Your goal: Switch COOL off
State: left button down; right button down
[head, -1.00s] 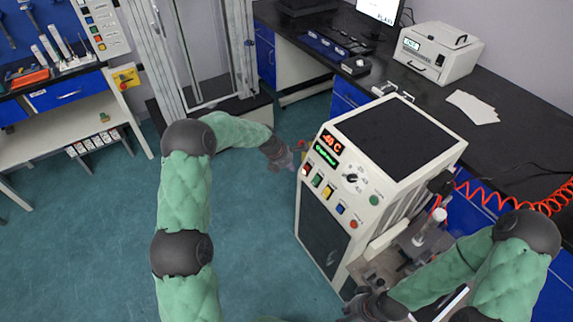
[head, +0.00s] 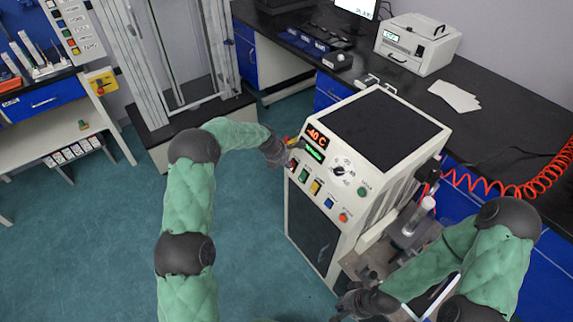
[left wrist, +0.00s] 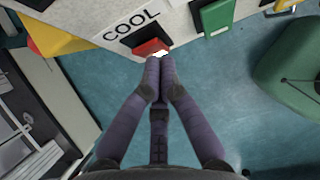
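The white rheometer cabinet (head: 345,150) stands right of centre, with displays, a dial and a row of coloured switches on its sloped panel. The red switch (left wrist: 150,47) sits under the COOL label (left wrist: 132,24) in the left wrist view; the red switch also shows at the panel's left end in the head view (head: 292,164). My left gripper (left wrist: 160,61) is shut and empty, its tips at the red switch's lower edge. I cannot tell whether they touch it. My right gripper (head: 350,304) is low in front of the cabinet; its fingers are unclear.
Beside the red switch are a green switch (head: 304,175), a yellow one (head: 315,187), a blue one (head: 329,203) and an orange-red button (head: 343,217). A coiled red hose (head: 500,188) runs at the right. A black bench (head: 500,120) stands behind.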

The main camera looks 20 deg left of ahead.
pick_arm(q)
jog(key=shift+w+d+p, duration=0.25)
jog(key=shift+w+p, duration=0.05)
jog(key=shift+p, duration=0.25)
jog(key=shift+r, duration=0.1)
jog(key=shift+r+p, duration=0.7)
jog(key=shift+p, duration=0.1)
